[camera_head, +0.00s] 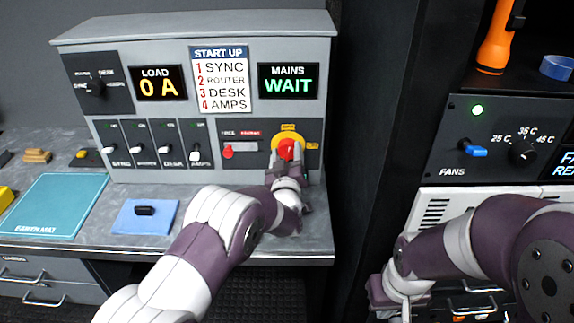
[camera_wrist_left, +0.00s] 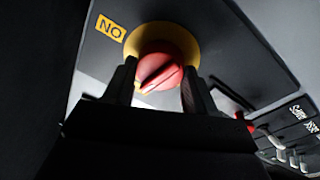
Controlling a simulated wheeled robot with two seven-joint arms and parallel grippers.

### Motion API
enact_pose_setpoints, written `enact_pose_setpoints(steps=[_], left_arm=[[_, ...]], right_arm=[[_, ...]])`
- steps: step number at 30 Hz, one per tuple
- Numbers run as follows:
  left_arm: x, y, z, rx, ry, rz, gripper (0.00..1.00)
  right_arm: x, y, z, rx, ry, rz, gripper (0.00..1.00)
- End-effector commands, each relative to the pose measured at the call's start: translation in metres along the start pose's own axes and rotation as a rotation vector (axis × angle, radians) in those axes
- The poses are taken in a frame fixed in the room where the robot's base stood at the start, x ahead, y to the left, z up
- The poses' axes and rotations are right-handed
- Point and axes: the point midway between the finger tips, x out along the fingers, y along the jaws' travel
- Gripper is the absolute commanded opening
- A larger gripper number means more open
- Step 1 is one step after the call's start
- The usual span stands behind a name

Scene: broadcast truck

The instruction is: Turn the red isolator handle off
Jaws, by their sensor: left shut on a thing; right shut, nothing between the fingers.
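The red isolator handle (camera_head: 287,149) sits on a yellow round plate at the right of the grey console's lower panel. It also shows in the left wrist view (camera_wrist_left: 159,74), in front of its yellow plate (camera_wrist_left: 178,38) with a yellow label beside it. My left gripper (camera_head: 286,160) reaches up to the handle and is shut on it; its two dark fingers (camera_wrist_left: 160,92) stand on either side of the red knob. The gripper hides part of the handle in the head view. My right gripper (camera_head: 392,303) is low at the right, shut and empty, and partly out of frame.
The console (camera_head: 225,95) shows LOAD 0 A and MAINS WAIT. A smaller red handle (camera_head: 228,151) and several switches are left of the isolator. A FANS panel (camera_head: 495,140) is at the right. A blue mat (camera_head: 125,222) and an EARTH MAT (camera_head: 60,195) lie on the desk.

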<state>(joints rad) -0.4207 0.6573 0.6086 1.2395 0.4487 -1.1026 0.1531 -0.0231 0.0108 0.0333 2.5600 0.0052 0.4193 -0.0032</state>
Motion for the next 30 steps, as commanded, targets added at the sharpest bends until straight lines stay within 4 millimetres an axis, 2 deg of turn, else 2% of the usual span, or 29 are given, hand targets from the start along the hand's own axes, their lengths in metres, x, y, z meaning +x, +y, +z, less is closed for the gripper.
enact_pose_setpoints(steps=[1, 9, 28, 29, 30], left_arm=[[-0.001, -0.002, 0.005, -0.028, 0.0, -0.003, 0.25], [-0.001, -0.002, 0.004, -0.145, 0.007, -0.015, 0.25], [0.0, 0.0, 0.002, -0.19, 0.009, -0.02, 0.25], [0.0, 0.0, 0.002, -0.19, 0.009, -0.02, 0.59], [0.0, 0.0, 0.002, -0.19, 0.009, -0.019, 0.72]], right_arm=[[0.01, 0.0, 0.001, 0.0, 0.0, 0.0, 0.0], [0.025, 0.0, 0.003, 0.0, 0.0, 0.0, 0.0], [0.029, 0.0, 0.003, 0.0, 0.0, 0.0, 0.0], [0.029, 0.0, 0.003, 0.0, 0.0, 0.0, 0.0], [0.029, 0.0, 0.003, 0.0, 0.0, 0.0, 0.0]])
